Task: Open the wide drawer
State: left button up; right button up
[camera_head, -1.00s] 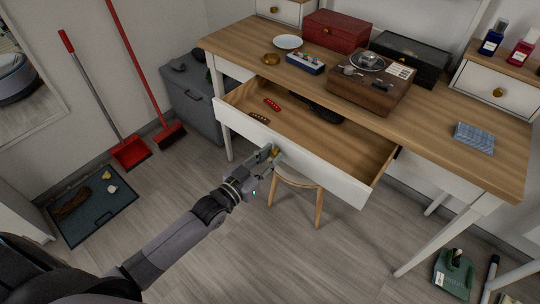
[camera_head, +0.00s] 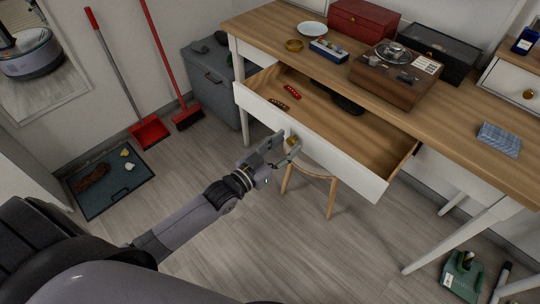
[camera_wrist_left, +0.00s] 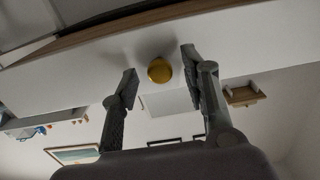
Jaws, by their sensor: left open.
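The wide drawer (camera_head: 345,158) of the wooden-topped desk is pulled out, with its wooden inside showing. Two small red and brown items lie in it at the left, and a dark object lies further back. Its round brass knob (camera_wrist_left: 159,70) is on the white front and also shows in the head view (camera_head: 292,141). My left gripper (camera_head: 287,148) is open at the drawer front. In the left wrist view its two fingers (camera_wrist_left: 160,78) stand on either side of the knob, with gaps to it. My right gripper is not in view.
The desk top (camera_head: 440,125) holds a record player (camera_head: 395,75), a red box (camera_head: 362,20), a black case and a plate. A stool (camera_head: 328,185) stands under the drawer. A tray (camera_head: 110,180) and a red dustpan (camera_head: 149,132) are at left. Floor before the desk is clear.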

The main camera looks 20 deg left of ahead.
pick_arm(q)
jog(key=v, duration=1.1)
jog(key=s+a+f+n+g+y, duration=0.1)
jog(key=s+f+g+y, duration=0.35)
jog(key=f, duration=1.15)
jog(key=s+f+n+g+y, duration=0.1)
jog(key=s+f+g, duration=0.6)
jog(key=f, duration=0.9)
jog(key=s+d+f+g, duration=0.35)
jog(key=s+f, duration=0.35)
jog(key=s, duration=0.4)
jog(key=s+a+r+p, duration=0.1)
jog(key=s+r+p, duration=0.1)
jog(key=s+p, duration=0.4)
jog(key=s+a+r+g+p, duration=0.1)
jog(key=s+a+r+p, duration=0.1)
jog(key=s+p, duration=0.5)
jog(key=shift+s+a+r+y+p, duration=0.15)
jog(key=shift+s+r+y+p, duration=0.15)
jog(key=shift+p, duration=0.35)
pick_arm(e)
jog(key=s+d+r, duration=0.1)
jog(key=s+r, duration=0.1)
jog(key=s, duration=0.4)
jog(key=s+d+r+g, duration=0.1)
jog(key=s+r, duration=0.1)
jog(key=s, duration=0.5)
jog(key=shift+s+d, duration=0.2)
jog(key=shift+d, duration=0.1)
